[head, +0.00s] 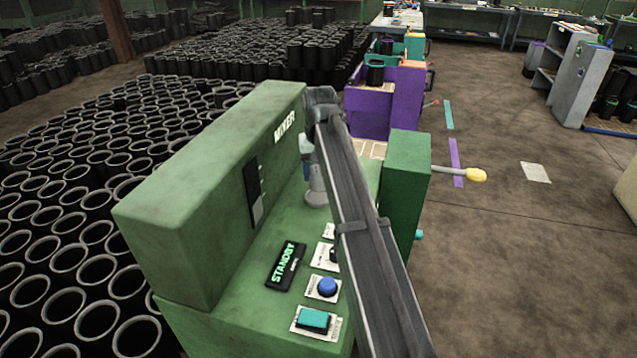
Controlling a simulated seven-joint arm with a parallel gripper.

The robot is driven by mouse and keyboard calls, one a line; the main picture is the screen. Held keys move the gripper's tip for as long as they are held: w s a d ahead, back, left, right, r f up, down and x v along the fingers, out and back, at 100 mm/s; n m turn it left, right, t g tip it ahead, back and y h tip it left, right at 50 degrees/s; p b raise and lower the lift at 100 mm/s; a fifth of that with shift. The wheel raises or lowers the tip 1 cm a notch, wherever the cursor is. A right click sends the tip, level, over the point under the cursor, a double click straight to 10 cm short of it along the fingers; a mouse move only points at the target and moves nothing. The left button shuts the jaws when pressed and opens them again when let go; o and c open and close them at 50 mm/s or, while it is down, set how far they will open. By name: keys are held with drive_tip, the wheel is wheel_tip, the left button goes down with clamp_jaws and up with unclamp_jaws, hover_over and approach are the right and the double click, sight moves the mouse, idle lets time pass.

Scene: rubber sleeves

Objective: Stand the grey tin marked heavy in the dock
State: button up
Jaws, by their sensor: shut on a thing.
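I cannot make out the grey tin marked heavy or the dock in the head view. My arm rises from the bottom edge to a bend above the green machine and hides part of its deck. A pale grey, cone-shaped piece (315,190) shows just left of my arm, low over the deck. I cannot tell whether it is part of my arm or a separate thing. My gripper's fingers do not show, and neither does anything held in them.
A yellow-tipped lever (476,175) sticks out right. Many black sleeves (65,255) crowd the left. A purple machine (385,105) stands behind; the right floor is mostly clear.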

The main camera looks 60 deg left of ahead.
sight(319, 182)
drive_tip(key=shift+f, duration=1.85)
drive_tip(key=shift+f, duration=0.15)
drive_tip(key=o, duration=1.2)
drive_tip(key=r, duration=0.4)
drive_tip(key=d+r, duration=0.1)
drive_tip(key=r, duration=0.7)
drive_tip(key=shift+s+d+r, duration=0.1)
drive_tip(key=shift+s+d, duration=0.1)
drive_tip(key=shift+s, duration=0.1)
